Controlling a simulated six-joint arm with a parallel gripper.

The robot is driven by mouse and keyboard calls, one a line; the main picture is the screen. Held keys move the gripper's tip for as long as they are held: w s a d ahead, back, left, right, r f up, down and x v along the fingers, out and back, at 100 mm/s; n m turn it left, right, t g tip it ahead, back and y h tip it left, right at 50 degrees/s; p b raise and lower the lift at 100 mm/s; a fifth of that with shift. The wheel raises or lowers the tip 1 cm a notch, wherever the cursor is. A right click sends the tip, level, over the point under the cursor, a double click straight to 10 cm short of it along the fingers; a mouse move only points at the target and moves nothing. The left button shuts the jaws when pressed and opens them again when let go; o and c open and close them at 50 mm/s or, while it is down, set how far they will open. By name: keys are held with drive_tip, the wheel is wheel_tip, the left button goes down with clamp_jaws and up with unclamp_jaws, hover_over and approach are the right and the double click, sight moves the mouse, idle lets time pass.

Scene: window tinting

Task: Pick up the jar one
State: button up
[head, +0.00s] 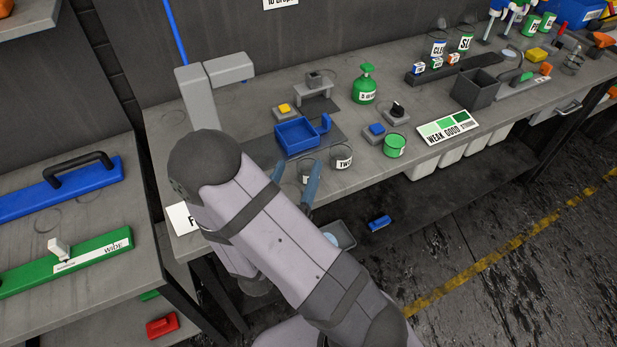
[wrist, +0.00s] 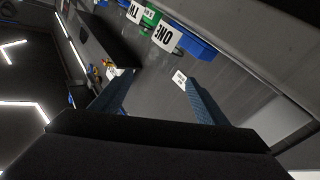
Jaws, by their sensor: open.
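Jar one (head: 306,173) is a small clear jar on the bench near its front edge, partly hidden by my arm and fingers in the head view. Its white label reading ONE (wrist: 163,36) shows in the wrist view, beyond the fingertips. My gripper (head: 297,174) has its two blue fingers spread apart and empty. In the head view they appear on either side of jar one; in the wrist view (wrist: 158,80) the jar lies ahead of the gap, and I see no contact. Jar two (head: 342,156), labelled TWO, stands just right of it.
A blue open tray (head: 297,137) lies behind the jars. A green cup (head: 394,146) and a blue button block (head: 374,133) stand to the right. A green dispenser bottle (head: 364,88) is at the back. The bench's front edge is close to the jars.

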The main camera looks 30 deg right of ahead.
sight(306, 172)
drive_tip(key=shift+s+d+m+h+p, duration=0.1)
drive_tip(key=shift+s+m+h+p, duration=0.2)
drive_tip(key=shift+s+p, duration=0.25)
drive_tip(key=f+m+y+p, duration=0.1)
drive_tip(key=s+f+m+y+p, duration=0.1)
drive_tip(key=f, duration=0.1)
drive_tip(key=shift+d+m, duration=0.1)
drive_tip(key=shift+m, duration=0.3)
drive_tip(key=shift+p+x, duration=0.4)
drive_tip(key=shift+x, duration=0.65)
drive_tip(key=shift+w+d+r+p, duration=0.15)
drive_tip(key=shift+w+d+p, duration=0.3)
drive_tip(key=shift+w+p, duration=0.05)
drive_tip(key=shift+p+x, duration=0.9)
drive_tip(key=shift+x, duration=1.05)
drive_tip(key=c, duration=1.2)
